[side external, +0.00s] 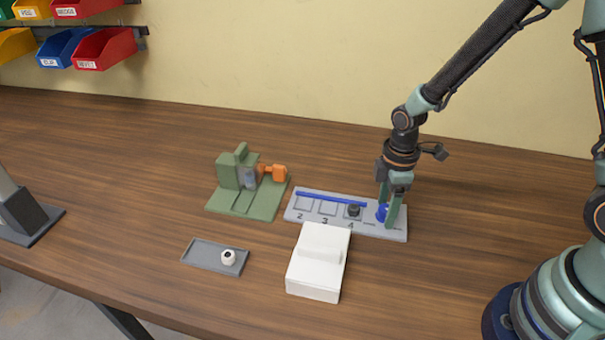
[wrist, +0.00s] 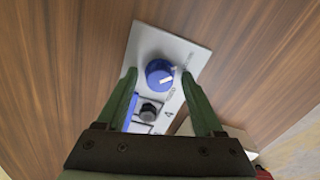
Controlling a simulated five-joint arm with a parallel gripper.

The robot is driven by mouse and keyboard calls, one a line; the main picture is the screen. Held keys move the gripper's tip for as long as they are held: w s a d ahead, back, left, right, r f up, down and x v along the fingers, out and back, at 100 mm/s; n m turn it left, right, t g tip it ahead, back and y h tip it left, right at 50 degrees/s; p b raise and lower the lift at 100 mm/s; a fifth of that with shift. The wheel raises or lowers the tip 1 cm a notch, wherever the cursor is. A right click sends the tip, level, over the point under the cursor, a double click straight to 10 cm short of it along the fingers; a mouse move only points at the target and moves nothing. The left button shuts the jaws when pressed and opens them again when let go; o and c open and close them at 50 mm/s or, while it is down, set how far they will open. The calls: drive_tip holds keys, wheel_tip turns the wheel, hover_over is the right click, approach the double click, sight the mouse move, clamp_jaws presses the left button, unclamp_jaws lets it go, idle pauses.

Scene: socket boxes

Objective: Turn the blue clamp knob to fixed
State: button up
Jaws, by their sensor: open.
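The blue clamp knob (side external: 382,212) sits at the right end of a light grey panel (side external: 398,235) with numbered squares. In the wrist view the blue knob (wrist: 159,73) has a white pointer mark on its top, and small lettering lies beside it on the panel. My gripper (side external: 391,215) points down over the knob in the side view, with a finger on either side of it. In the wrist view the green fingers (wrist: 160,85) are apart with the knob between their tips; I cannot tell whether they touch it. The lettering is too small to read.
A dark block (side external: 354,210) stands by number 4, near a blue bar (side external: 330,198). A white box (side external: 318,265) is close in front of the panel. A green fixture (side external: 240,185) with an orange part stands left. A grey tray (side external: 205,254) holds a white round piece (side external: 228,257).

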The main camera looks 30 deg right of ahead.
clamp_jaws()
drive_tip(key=shift+m, duration=0.3)
drive_tip(key=m, duration=1.3)
drive_tip(key=shift+m, duration=2.1)
